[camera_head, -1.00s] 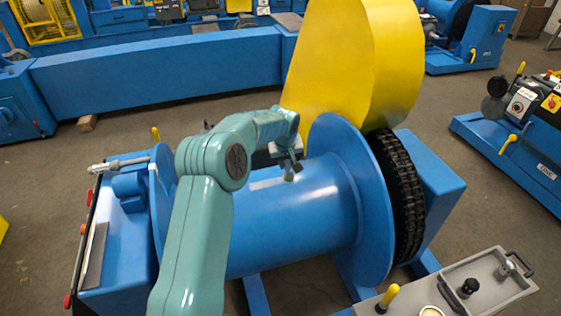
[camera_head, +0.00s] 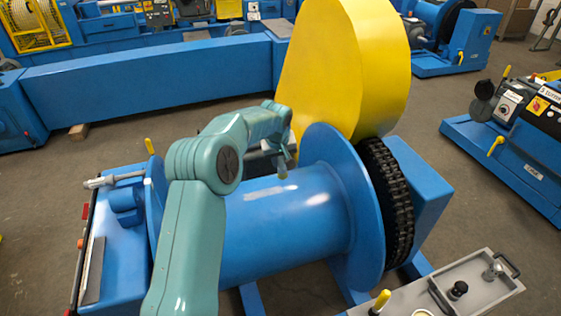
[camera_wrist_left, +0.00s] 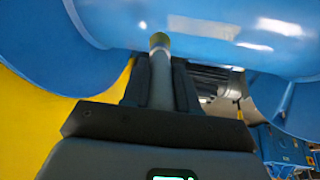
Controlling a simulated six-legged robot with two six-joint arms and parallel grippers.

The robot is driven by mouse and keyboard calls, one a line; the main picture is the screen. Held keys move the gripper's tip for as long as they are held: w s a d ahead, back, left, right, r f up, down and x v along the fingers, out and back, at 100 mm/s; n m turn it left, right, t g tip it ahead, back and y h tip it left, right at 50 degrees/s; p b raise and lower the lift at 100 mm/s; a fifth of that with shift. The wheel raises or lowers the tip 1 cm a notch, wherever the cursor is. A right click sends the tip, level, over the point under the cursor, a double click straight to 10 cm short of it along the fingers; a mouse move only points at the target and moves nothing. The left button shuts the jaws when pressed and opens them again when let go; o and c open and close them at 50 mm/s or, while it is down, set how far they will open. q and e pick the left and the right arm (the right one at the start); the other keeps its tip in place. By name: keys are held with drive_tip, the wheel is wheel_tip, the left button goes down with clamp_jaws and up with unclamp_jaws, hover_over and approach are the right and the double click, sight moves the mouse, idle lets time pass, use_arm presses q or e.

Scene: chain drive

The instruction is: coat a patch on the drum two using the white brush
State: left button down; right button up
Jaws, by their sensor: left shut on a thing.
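The blue drum (camera_head: 285,232) lies on its side between two blue flanges. A pale streak (camera_head: 268,191) and a smaller pale spot (camera_head: 317,199) show on its upper face; similar light patches show in the left wrist view (camera_wrist_left: 203,27). My left gripper (camera_head: 281,155) is over the drum's far upper side. In the left wrist view it is shut on the brush (camera_wrist_left: 160,75), which has a greyish handle and a yellowish tip. The tip overlaps the drum's edge in that view; I cannot tell whether it touches. My right gripper is not in view.
A tall yellow guard (camera_head: 345,70) stands behind the drum, with a black chain wheel (camera_head: 388,200) at its right. A grey panel (camera_head: 455,275) with knobs lies at the lower right. Another blue machine (camera_head: 515,165) stands at the right. Bare floor lies between.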

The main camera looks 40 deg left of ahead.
sight(280, 166)
use_arm(q)
drive_tip(key=shift+r, duration=0.2)
drive_tip(key=shift+r+p, duration=1)
drive_tip(key=shift+r, duration=0.5)
drive_tip(key=shift+f, duration=0.1)
